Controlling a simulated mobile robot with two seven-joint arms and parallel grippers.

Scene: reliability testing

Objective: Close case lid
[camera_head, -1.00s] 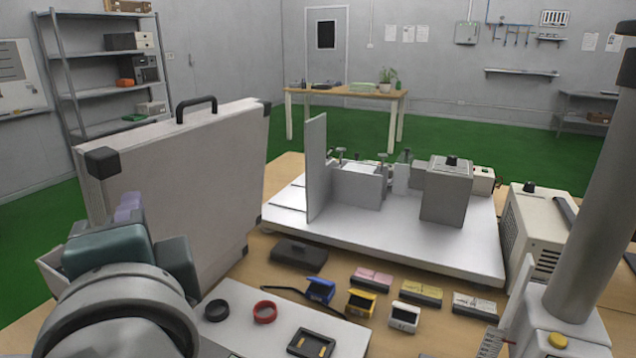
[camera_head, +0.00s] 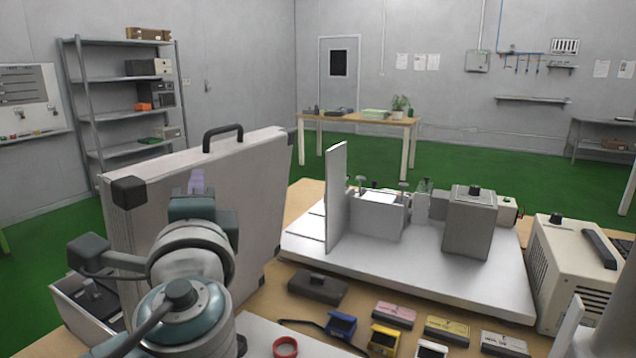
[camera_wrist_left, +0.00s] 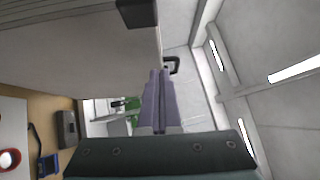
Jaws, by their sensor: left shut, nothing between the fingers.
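The case lid (camera_head: 262,190) is a large pale panel with black corner caps and a black handle (camera_head: 222,136) on its top edge. It stands upright in the head view. The case base (camera_head: 85,300) shows in part at the lower left, open, with dark contents. My left gripper (camera_head: 197,180) is shut and empty, in front of the lid's left part; I cannot tell whether it touches. In the left wrist view its purple fingers (camera_wrist_left: 158,100) are together, and the lid (camera_wrist_left: 80,55) fills the upper left. My right gripper is not in view.
A white platform (camera_head: 430,270) with a grey test fixture stands right of the lid. A beige instrument (camera_head: 572,275) is at the far right. Small coloured boxes, a dark case (camera_head: 318,287) and a red ring (camera_head: 285,347) lie in front.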

